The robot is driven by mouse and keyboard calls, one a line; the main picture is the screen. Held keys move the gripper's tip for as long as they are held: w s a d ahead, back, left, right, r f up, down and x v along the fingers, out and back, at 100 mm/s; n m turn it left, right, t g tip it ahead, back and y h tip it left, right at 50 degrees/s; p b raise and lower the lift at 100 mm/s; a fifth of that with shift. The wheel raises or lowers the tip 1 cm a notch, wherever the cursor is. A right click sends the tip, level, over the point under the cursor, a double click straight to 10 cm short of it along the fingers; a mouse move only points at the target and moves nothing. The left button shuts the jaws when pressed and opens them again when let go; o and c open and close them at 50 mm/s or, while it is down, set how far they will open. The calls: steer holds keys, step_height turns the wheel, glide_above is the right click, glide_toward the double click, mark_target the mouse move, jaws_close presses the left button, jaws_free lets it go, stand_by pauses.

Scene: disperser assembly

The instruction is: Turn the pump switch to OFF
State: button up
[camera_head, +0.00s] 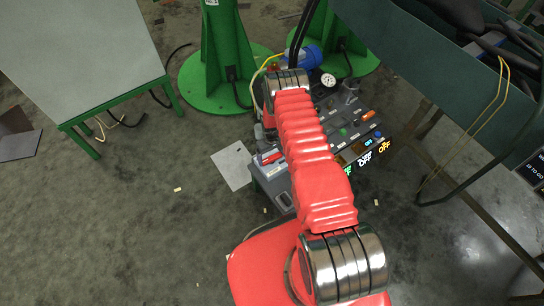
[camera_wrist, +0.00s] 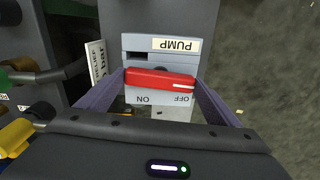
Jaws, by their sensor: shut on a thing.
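The pump switch (camera_wrist: 145,98) is a light grey box with a PUMP label and a red bar handle (camera_wrist: 158,79). My gripper (camera_wrist: 160,77) is shut on the red handle, one finger at each end. In the head view the grey switch box (camera_head: 276,178) with its red handle (camera_head: 270,157) sits left of my red arm, which hides part of the surroundings.
A control panel (camera_head: 362,132) with knobs and lit OFF displays stands right of my arm. Green stands (camera_head: 225,85) and a blue motor (camera_head: 305,56) are behind. A grey-topped table (camera_head: 80,55) is at left. Open floor lies at lower left.

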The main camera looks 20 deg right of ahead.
mark_target(271, 157)
steer(key=shift+w+n, duration=0.1)
steer(key=shift+n, duration=0.4)
steer(key=o, duration=0.9)
steer(key=shift+r, duration=0.15)
steer(key=shift+r, duration=6.7)
